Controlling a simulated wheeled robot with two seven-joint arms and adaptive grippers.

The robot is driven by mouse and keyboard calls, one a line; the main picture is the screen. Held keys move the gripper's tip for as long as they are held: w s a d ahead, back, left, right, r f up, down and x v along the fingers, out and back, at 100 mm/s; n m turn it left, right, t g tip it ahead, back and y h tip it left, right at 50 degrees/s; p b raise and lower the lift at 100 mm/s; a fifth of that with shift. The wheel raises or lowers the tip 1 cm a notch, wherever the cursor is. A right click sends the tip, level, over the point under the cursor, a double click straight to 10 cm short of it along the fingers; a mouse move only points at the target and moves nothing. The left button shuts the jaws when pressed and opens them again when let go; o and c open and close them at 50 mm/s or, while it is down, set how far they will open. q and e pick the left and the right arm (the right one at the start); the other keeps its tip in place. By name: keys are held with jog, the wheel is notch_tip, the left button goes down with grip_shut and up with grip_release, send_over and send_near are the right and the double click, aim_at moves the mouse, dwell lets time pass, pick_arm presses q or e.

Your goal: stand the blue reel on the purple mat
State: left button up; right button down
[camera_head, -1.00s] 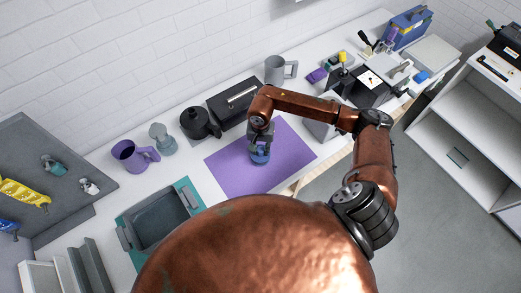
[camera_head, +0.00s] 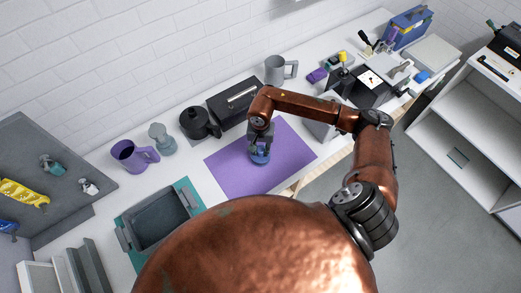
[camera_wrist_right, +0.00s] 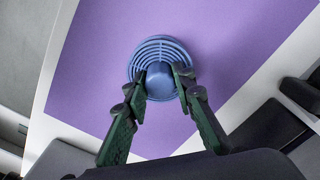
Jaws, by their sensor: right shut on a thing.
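The blue reel (camera_head: 260,158) is at the purple mat (camera_head: 228,172), near its middle in the head view. My right gripper (camera_head: 260,147) is over the reel from above and shut on it. In the right wrist view the reel (camera_wrist_right: 160,52) shows its round ribbed end, with the fingertips of my right gripper (camera_wrist_right: 160,77) on both sides of its hub. The purple mat (camera_wrist_right: 95,65) lies behind it. Whether the reel's base touches the mat is hard to tell. My left gripper is not in view.
A grey tray (camera_head: 128,237) stands left of the mat. A black pot (camera_head: 195,123), a black box (camera_head: 222,110) and a grey mug (camera_head: 275,68) stand behind it. A purple mug (camera_head: 128,157) is at the left. The mat's left part is bare.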

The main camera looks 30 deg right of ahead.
jog(key=shift+f+b, duration=0.35)
dwell(0.4)
jog(key=c, duration=1.5)
grip_release()
jog(key=shift+c, duration=0.2)
jog(key=shift+r+p, duration=1.4)
jog(key=shift+r, duration=2.65)
